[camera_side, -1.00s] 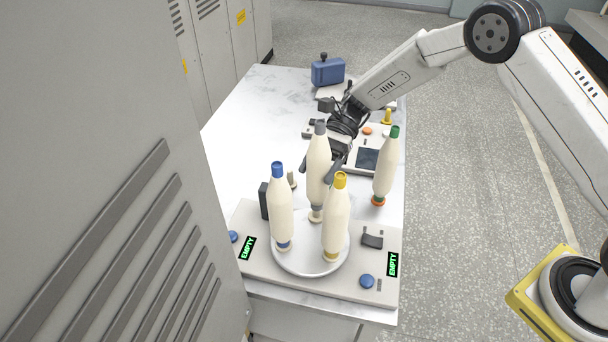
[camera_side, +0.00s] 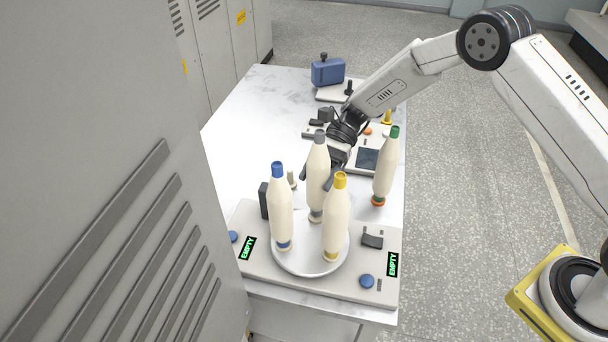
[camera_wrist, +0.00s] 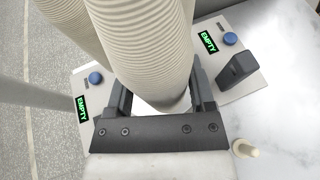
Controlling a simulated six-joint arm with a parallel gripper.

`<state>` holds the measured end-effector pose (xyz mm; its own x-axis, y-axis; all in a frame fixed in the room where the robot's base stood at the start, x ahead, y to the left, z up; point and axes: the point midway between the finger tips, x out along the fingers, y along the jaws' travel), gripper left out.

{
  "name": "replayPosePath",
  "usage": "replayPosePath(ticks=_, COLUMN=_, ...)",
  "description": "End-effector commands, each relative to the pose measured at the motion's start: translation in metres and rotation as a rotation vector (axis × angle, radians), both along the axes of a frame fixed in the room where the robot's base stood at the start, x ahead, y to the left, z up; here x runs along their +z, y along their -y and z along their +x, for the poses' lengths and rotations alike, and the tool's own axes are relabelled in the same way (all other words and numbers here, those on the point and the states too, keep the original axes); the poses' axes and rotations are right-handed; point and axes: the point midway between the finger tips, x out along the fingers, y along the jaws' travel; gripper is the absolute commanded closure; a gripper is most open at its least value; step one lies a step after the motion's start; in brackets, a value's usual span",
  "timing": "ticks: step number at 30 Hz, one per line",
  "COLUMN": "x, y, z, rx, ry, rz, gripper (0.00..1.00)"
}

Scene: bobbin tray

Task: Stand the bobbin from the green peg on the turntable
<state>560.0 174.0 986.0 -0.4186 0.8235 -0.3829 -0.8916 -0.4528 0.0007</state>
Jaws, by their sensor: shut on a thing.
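My gripper (camera_side: 326,174) is shut on a cream bobbin with a grey top (camera_side: 318,165). This bobbin stands upright at the back of the white turntable (camera_side: 310,271), its grey lower end at a small seat; I cannot tell whether it rests fully. The bobbin (camera_wrist: 142,50) fills the space between the fingers (camera_wrist: 160,98) in the wrist view. A blue-topped bobbin (camera_side: 281,210) and a yellow-topped bobbin (camera_side: 336,220) stand upright on the turntable's front half. A green-topped bobbin (camera_side: 385,170) stands off the turntable, at right, on an orange-ringed base.
A grey base plate (camera_side: 350,288) with EMPTY displays (camera_side: 392,264) and blue buttons (camera_side: 366,282) carries the turntable. A bare cream peg (camera_side: 292,179) and a dark block (camera_side: 264,201) stand at left. A blue case (camera_side: 328,71) is at the back. Clear marble lies at left.

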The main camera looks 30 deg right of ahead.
Motion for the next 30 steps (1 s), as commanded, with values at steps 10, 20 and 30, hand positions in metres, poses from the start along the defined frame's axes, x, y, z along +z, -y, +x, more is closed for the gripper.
replayPosePath(ticks=10, x=-0.0068, y=0.0, z=0.0001, rx=0.0, ry=0.0, rz=0.0, gripper=0.96)
replayPosePath(ticks=20, x=-0.0073, y=0.0, z=0.0, rx=0.0, ry=0.0, rz=0.0, gripper=0.96)
replayPosePath(ticks=30, x=-0.0073, y=0.0, z=0.0, rx=0.0, ry=0.0, rz=0.0, gripper=0.0)
